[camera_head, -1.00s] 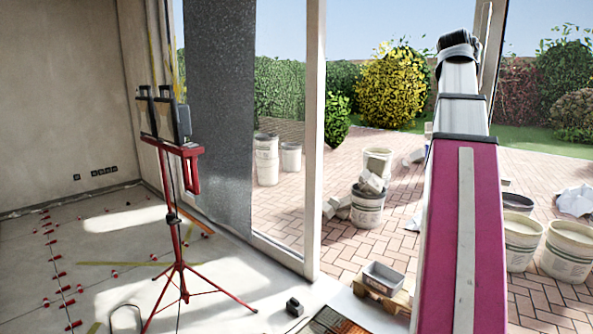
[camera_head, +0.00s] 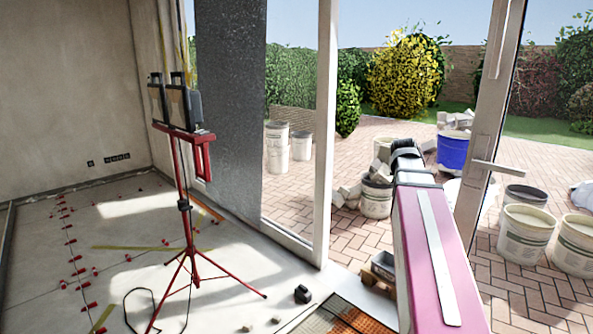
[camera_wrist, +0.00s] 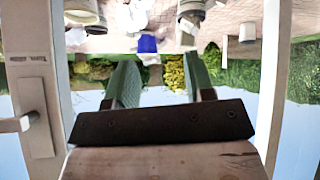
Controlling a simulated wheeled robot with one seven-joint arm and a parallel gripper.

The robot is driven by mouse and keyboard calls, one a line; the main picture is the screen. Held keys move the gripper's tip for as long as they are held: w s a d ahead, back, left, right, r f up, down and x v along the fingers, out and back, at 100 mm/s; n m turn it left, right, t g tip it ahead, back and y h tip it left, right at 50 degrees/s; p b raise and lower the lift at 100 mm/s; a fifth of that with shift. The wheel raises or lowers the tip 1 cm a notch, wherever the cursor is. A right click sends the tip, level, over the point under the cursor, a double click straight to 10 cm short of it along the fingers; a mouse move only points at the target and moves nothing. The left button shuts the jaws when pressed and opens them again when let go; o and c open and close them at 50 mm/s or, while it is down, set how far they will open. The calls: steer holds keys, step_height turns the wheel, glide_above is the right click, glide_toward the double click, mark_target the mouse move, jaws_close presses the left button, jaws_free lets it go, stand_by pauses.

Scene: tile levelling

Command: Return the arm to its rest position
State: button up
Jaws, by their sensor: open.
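My gripper (camera_wrist: 155,80) shows in the wrist view as two pale green fingers standing apart, with nothing between them. The wrist picture is upside down, with the paved terrace at its top and sky below. In the head view my pink arm link rises from the bottom right and points out toward the terrace. The gripper itself cannot be made out there. The grey tiled floor (camera_head: 140,235) lies at the left, with several red levelling clips (camera_head: 88,307) along its joints, well away from my arm.
A red tripod work light (camera_head: 185,190) stands on the floor left of centre. A door frame with a handle (camera_head: 497,168) stands just right of my arm. Outside are several buckets (camera_head: 525,240) and a blue tub (camera_head: 452,150).

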steer(key=s+a+f+n+g+y, duration=0.1)
steer(key=s+a+f, duration=0.5)
steer(key=f, duration=0.6)
steer(key=s+a+f+n+g+y, duration=0.1)
steer(key=s+a+f+g, duration=0.3)
steer(key=f, duration=0.8)
steer(key=s+a+f+n+g+y, duration=0.2)
steer(key=s+a+f, duration=0.6)
steer(key=a+f, duration=0.2)
step_height(320, 180, down, 2)
steer(key=shift+s+f+g, duration=0.1)
steer(key=shift+s+g, duration=0.3)
